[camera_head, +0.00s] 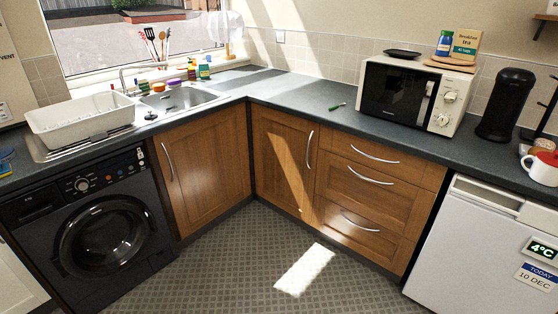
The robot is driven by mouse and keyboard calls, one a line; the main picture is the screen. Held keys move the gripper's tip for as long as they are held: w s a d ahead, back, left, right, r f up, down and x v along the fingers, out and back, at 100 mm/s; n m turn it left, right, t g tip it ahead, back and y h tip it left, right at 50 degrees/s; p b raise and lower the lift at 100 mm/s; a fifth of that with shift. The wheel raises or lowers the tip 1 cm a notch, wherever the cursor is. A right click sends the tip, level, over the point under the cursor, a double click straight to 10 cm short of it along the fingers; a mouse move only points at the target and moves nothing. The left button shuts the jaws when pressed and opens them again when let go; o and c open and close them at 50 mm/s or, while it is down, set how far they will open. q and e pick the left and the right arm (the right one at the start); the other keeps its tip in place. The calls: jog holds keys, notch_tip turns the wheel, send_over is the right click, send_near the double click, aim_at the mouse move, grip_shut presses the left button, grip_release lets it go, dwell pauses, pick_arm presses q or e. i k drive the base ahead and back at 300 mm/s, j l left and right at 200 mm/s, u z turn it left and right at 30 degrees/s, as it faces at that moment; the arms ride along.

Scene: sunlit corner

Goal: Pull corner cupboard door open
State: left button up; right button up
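Two wooden cupboard doors meet at the inner corner under the dark worktop, and both look shut. The left door (205,165) has a curved metal handle (167,161) near its left edge. The right door (278,160) is narrower and partly sunlit, with a curved metal handle (309,149) near its right edge. I cannot tell from the picture which of the two is the one named. Neither of my grippers is in view.
A black washing machine (107,235) stands left of the doors. Wooden drawers (365,185) and a white fridge (480,240) stand to the right. The tiled floor (235,265) before the doors is clear. A microwave (415,95) sits on the worktop (300,98).

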aim_at(285, 145)
jog(key=i+z, duration=0.2)
jog(key=z, duration=0.55)
jog(key=i+j+z, duration=0.3)
jog(key=i, duration=0.25)
jog(key=i+j+z, duration=0.3)
jog(key=i, duration=0.2)
jog(key=i+j, duration=0.25)
jog(key=i, duration=0.2)
